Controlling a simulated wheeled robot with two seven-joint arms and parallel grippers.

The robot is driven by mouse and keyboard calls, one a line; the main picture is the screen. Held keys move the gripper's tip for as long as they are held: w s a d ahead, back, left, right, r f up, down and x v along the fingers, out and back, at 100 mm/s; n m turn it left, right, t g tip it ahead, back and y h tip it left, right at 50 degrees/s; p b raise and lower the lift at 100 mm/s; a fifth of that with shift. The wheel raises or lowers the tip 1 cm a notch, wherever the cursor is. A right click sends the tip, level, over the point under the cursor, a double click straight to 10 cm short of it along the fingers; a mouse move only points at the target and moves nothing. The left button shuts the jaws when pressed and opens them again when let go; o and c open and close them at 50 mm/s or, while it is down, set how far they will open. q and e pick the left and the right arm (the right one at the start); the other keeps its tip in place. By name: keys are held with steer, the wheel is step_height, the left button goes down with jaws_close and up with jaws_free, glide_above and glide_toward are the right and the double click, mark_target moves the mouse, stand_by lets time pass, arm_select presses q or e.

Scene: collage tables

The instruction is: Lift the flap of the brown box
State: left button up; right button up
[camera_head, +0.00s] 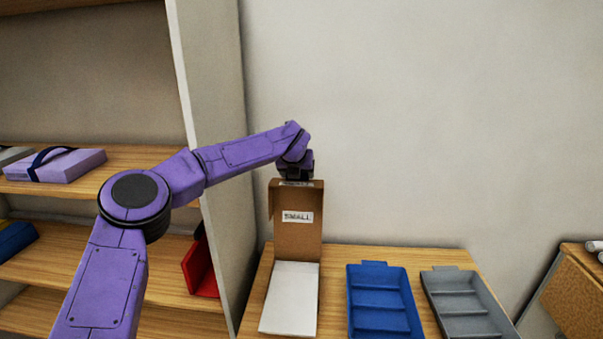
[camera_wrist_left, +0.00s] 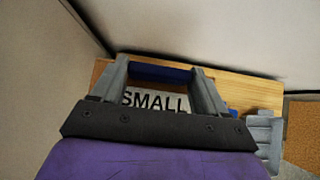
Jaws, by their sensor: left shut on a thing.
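The brown box stands on the wooden table, with its brown flap (camera_head: 297,240) standing upright at the back. A white label reading SMALL (camera_head: 298,217) is on the flap, and it also shows in the left wrist view (camera_wrist_left: 155,102). A flat white part (camera_head: 290,298) lies in front of the flap; I cannot tell if it is the box's inside or top. My left gripper (camera_head: 297,180) is at the flap's top edge, shut on it. In the left wrist view its two fingers (camera_wrist_left: 160,88) straddle the label area. My right gripper is not in view.
A blue compartment tray (camera_head: 380,315) and a grey compartment tray (camera_head: 458,302) stand right of the box on the table. A shelf at left holds a purple box (camera_head: 75,165) and a red bin (camera_head: 203,268). The wall behind is bare.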

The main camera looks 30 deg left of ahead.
arm_select(q)
steer(key=shift+r, duration=0.1)
steer(key=o, duration=1.5)
steer(key=shift+s+d+r, duration=0.1)
steer(key=shift+s, duration=0.05)
steer(key=b+v, duration=0.5)
steer(key=v, duration=0.5)
steer(key=shift+r, duration=0.15)
